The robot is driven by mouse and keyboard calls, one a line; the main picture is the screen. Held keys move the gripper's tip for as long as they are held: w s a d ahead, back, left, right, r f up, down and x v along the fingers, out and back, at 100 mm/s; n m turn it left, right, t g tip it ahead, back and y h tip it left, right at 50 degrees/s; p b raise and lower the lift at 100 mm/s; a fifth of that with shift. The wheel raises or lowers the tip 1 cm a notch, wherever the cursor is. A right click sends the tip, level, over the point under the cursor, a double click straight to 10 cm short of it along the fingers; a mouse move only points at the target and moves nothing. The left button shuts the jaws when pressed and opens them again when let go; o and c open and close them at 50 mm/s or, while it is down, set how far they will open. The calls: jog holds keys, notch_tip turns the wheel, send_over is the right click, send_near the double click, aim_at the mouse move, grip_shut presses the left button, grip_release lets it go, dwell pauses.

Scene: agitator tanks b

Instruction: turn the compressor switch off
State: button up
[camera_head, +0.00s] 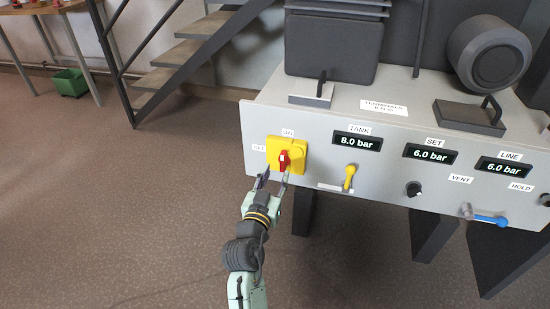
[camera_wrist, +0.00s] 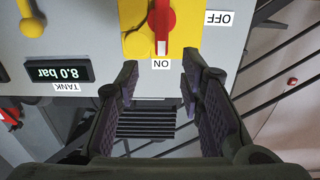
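The compressor switch is a red knob (camera_head: 283,161) on a yellow plate (camera_head: 300,153), on the left of the grey panel. The knob stands upright, in line with the ON label (camera_head: 288,133); the OFF label (camera_head: 259,148) is to its left. In the wrist view, turned upside down, the red knob (camera_wrist: 161,22) points at the ON label (camera_wrist: 161,64), and OFF (camera_wrist: 219,18) is at right. My gripper (camera_head: 273,183) is open and empty, close to the switch. In the wrist view its fingertips (camera_wrist: 160,72) are spread wider than the knob, which shows beyond the gap, seemingly untouched.
Right of the switch are a yellow lever (camera_head: 349,177), a black knob (camera_head: 414,189) and a blue-handled valve (camera_head: 490,220). The TANK display (camera_head: 357,141) reads 8.0 bar; the SET (camera_head: 430,153) and LINE (camera_head: 502,167) displays read 6.0 bar. The floor left of the panel is clear.

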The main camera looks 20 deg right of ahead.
aim_at(282, 157)
jog(key=p+x, duration=0.1)
jog(key=x, duration=0.7)
jog(key=shift+p, duration=0.3)
grip_shut()
